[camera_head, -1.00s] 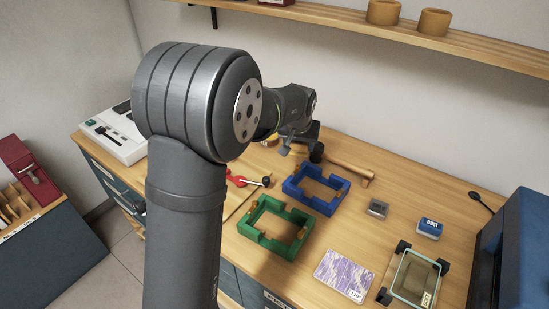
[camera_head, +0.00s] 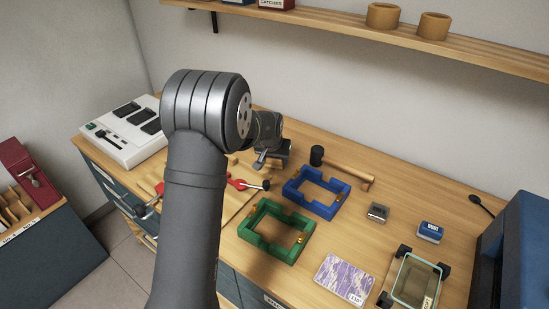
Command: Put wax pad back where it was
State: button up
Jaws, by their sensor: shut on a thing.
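My gripper (camera_head: 268,163) is over the back left part of the wooden bench, left of the mallet and behind the blue frame. It is small and dark here, and its fingers are partly covered by its own body. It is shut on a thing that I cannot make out. I cannot pick out the wax pad for certain anywhere in this view.
A blue frame (camera_head: 334,206), a green frame (camera_head: 265,249) and a mallet (camera_head: 346,170) lie near my gripper. Red-handled clamps (camera_head: 242,184) lie to its left. A purple patterned card (camera_head: 344,278) and a glass-topped box (camera_head: 395,297) are at front right. A shelf (camera_head: 340,27) runs above.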

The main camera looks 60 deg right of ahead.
jog(key=shift+f, duration=0.15)
jog(key=o, duration=0.9)
jog(key=shift+r, duration=0.3)
jog(key=v, duration=1.1)
jog(key=shift+a+r, duration=0.2)
jog(key=shift+r, duration=0.15)
